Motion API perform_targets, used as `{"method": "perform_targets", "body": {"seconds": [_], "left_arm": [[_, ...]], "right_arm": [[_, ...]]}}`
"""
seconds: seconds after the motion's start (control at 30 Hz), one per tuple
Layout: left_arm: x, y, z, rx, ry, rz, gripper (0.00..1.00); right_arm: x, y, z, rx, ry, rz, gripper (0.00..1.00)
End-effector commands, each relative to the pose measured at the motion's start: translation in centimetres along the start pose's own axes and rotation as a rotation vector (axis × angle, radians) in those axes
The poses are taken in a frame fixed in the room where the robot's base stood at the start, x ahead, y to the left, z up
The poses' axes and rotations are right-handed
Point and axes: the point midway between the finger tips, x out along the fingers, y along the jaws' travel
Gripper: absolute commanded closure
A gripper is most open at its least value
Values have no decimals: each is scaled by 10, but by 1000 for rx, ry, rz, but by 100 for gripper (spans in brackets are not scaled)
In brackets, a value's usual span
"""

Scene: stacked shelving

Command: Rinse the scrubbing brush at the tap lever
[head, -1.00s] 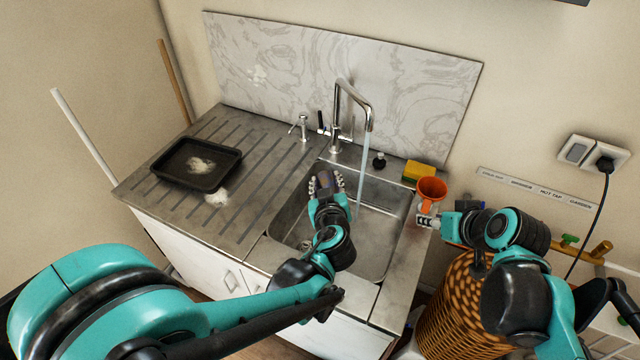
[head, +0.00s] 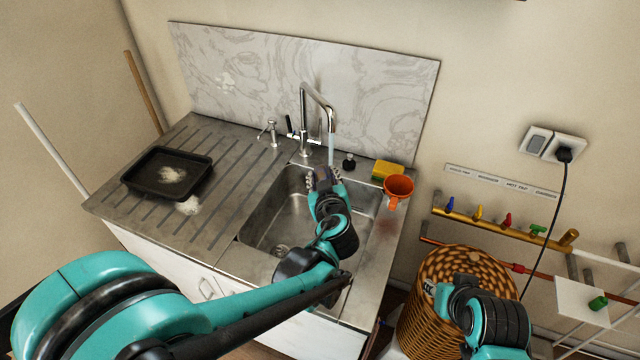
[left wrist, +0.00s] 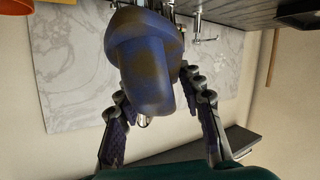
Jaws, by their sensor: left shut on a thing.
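The scrubbing brush (head: 325,174), dark purple with brown stains, is in my left gripper (head: 323,181) over the sink. In the left wrist view the brush (left wrist: 148,70) fills the middle between the shut fingers; its far side is hidden. The chrome tap (head: 318,92) stands behind the sink, with a dark lever (head: 290,125) at its left. Water (head: 331,150) runs from the spout down toward the brush; the exact contact is hard to see. My right gripper (head: 430,290) is low at the right, over the wicker basket, its fingers too small and hidden to read.
An orange cup (head: 398,187) and a yellow-green sponge (head: 387,170) stand at the sink's right edge. A black tray (head: 168,173) lies on the drainboard. A wicker basket (head: 455,265) and a rail with coloured valves (head: 500,222) are at the right.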

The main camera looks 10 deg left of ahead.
Motion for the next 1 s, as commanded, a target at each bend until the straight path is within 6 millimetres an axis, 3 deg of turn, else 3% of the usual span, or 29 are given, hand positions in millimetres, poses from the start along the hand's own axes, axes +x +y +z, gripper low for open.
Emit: {"method": "perform_targets", "body": {"seconds": [1.0], "left_arm": [[94, 38, -1, 0, 1, 0, 95]], "right_arm": [[22, 0, 16, 0, 0, -1, 70]]}}
